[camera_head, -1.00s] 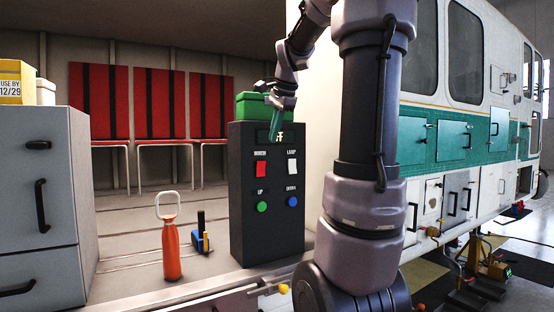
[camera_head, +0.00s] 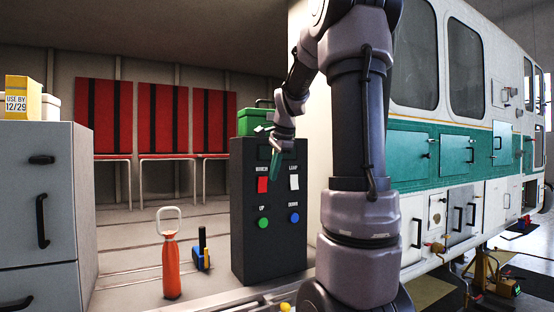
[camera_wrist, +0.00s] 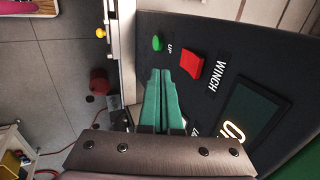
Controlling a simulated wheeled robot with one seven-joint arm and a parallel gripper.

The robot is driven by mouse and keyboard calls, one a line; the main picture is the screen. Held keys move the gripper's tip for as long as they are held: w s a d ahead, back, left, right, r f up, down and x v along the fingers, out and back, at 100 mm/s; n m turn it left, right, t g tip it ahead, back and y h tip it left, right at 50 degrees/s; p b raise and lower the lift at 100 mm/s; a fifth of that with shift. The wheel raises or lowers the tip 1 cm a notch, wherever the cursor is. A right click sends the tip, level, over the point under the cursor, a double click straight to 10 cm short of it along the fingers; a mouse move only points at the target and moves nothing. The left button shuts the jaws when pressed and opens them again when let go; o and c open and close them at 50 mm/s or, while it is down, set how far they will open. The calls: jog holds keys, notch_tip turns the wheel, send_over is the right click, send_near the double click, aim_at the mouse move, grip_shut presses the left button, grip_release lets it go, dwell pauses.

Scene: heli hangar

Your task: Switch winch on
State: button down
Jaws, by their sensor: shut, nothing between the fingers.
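The black control box (camera_head: 270,242) stands upright at the middle of the head view. Its red WINCH switch (camera_head: 262,185) sits at the upper left of the panel, beside a white LAMP switch (camera_head: 294,183). The red switch also shows in the wrist view (camera_wrist: 191,66), tilted up from the panel. A green UP button (camera_head: 263,223) and a blue DOWN button (camera_head: 294,218) are below. My gripper (camera_head: 275,178) has green fingers, shut and empty, in front of the panel near the red switch. In the wrist view the fingertips (camera_wrist: 160,72) are just beside the switch, apart from it.
A small display (camera_wrist: 254,115) on the panel is partly cut off in the wrist view. A green case (camera_head: 250,122) sits on the box. An orange bottle-shaped object (camera_head: 172,268) stands on the floor to the left. A grey drawer cabinet (camera_head: 40,215) is at far left.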

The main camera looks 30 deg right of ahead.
aim_at(264, 178)
jog(key=shift+w+a+f, duration=0.1)
jog(key=shift+w+f, duration=0.1)
jog(key=shift+w, duration=0.6)
jog(key=shift+w+d+f, duration=0.1)
jog(key=shift+w+f, duration=0.05)
jog(key=shift+w, duration=0.65)
jog(key=shift+w+a+f, duration=0.1)
jog(key=shift+w+f, duration=0.1)
jog(key=shift+w, duration=0.6)
jog(key=shift+w+r, duration=0.15)
jog(key=shift+w, duration=0.3)
jog(key=shift+s, duration=0.1)
jog(key=shift+r, duration=0.1)
jog(key=shift+r, duration=0.7)
